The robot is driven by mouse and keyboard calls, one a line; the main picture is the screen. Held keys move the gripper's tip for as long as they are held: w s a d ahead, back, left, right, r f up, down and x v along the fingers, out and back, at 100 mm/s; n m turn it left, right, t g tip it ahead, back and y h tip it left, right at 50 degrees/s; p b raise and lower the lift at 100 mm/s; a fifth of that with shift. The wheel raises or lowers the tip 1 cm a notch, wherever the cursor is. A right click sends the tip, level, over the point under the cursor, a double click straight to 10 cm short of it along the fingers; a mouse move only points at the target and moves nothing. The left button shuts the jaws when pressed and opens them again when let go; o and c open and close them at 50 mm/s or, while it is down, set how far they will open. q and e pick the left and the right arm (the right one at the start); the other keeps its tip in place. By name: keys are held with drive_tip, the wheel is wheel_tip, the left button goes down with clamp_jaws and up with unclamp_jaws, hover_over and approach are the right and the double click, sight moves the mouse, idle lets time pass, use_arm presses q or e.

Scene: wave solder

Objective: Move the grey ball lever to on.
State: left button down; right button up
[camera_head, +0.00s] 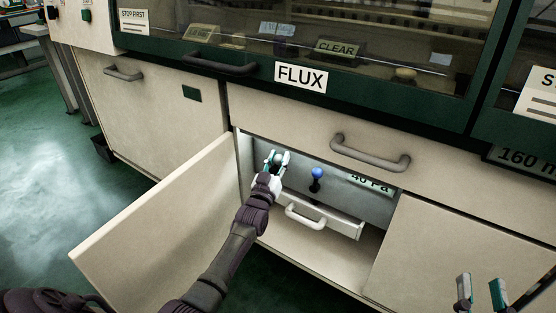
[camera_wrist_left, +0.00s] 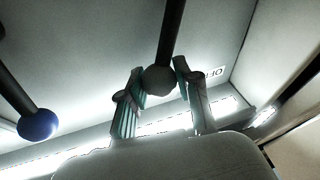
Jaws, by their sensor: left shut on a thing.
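The grey ball lever (camera_wrist_left: 159,80) has a round grey ball on a dark rod, seen in the left wrist view inside the open cabinet. My left gripper (camera_head: 279,157) reaches into that cabinet and is shut on the ball; its fingers (camera_wrist_left: 162,88) sit on either side of it. My right gripper (camera_head: 482,287) is at the lower right, open and empty, away from the cabinet.
A blue ball lever (camera_head: 317,174) stands close to the right of my left gripper. Below is a drawer with a handle (camera_head: 305,217). The open cabinet door (camera_head: 160,225) swings out to the left of my arm. A "40 Pa" display (camera_head: 371,183) is at the right.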

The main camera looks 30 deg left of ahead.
use_arm(q)
drive_tip(key=shift+d+f, duration=0.1)
drive_tip(key=shift+f, duration=0.05)
drive_tip(key=c, duration=0.8)
unclamp_jaws()
drive_tip(key=v, duration=1.2)
